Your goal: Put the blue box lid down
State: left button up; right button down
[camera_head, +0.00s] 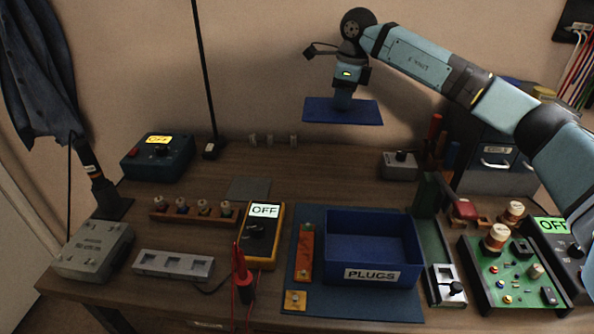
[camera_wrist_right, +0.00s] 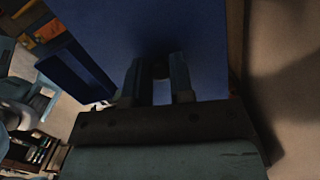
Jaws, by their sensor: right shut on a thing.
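The blue box lid (camera_head: 342,112) is a flat blue panel held in the air, roughly level, above the back of the table. My right gripper (camera_head: 344,98) is above the lid and shut on it at its middle. In the right wrist view, the fingers (camera_wrist_right: 162,85) meet the lid (camera_wrist_right: 190,30), which fills much of the picture. The open blue box (camera_head: 372,248) labelled PLUGS stands on a blue mat (camera_head: 340,303) at the front middle and looks empty. The box also shows at the left of the right wrist view (camera_wrist_right: 75,68). My left gripper does not show.
A yellow meter (camera_head: 263,236) with red leads stands left of the box. A green circuit board (camera_head: 510,270) and a grey drawer cabinet (camera_head: 490,160) are on the right. A small grey knob box (camera_head: 400,165) stands at the back. The table's back middle (camera_head: 310,178) is mostly clear.

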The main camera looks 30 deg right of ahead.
jog(key=shift+w+d+f, duration=0.15)
jog(key=shift+w+f, duration=0.1)
jog(key=shift+f, duration=0.15)
jog(key=b, duration=0.2)
send_over(334, 176)
notch_tip(334, 176, down, 13)
jog(key=shift+s+d+f, duration=0.15)
jog(key=shift+d, duration=0.05)
jog(key=shift+f+b, duration=0.35)
jog(key=shift+f, duration=0.15)
notch_tip(334, 176, down, 3)
jog(key=shift+b, duration=0.35)
jog(key=shift+f, duration=1.05)
jog(key=c, duration=1)
grip_release()
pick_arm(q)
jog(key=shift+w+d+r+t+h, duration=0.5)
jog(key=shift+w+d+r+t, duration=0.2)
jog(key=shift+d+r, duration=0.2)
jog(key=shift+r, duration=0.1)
